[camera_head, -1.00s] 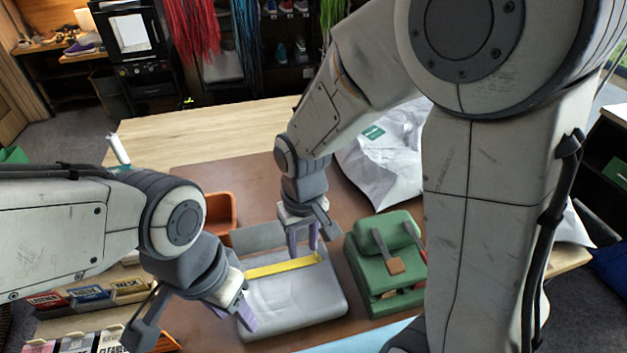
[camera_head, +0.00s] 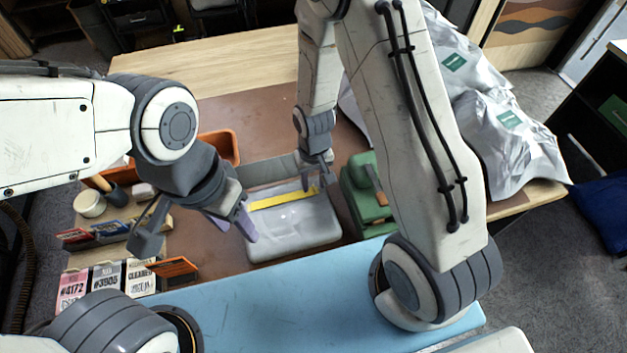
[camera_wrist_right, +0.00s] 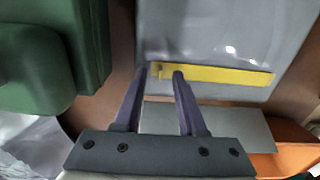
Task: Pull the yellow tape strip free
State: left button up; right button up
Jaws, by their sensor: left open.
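The yellow tape strip (camera_head: 280,199) lies straight across the back part of a light grey, smooth-topped case (camera_head: 295,226). It also shows in the right wrist view (camera_wrist_right: 225,75), with a small tab at its left end. My right gripper (camera_head: 314,187) is over the strip's right end in the head view. In the right wrist view its two purple fingers (camera_wrist_right: 159,73) are apart, with the tab between or just beyond their tips; I cannot tell whether they touch it. My left gripper (camera_head: 236,230) is open and empty beside the case's left side.
A grey flap (camera_head: 265,171) lies behind the case, near an orange tray (camera_head: 221,147). A green case (camera_head: 362,205) stands close on the right. Label cards (camera_head: 105,282) are at the left, silvery bags (camera_head: 505,125) at the right. A blue mat (camera_head: 300,300) covers the front.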

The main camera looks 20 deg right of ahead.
jog(key=shift+f, duration=0.4)
grip_shut()
jog(key=shift+r, duration=0.2)
jog(key=shift+r+p, duration=3.15)
jog(key=shift+r, duration=0.45)
jog(key=shift+r+p, duration=1.6)
jog(key=shift+r, duration=0.35)
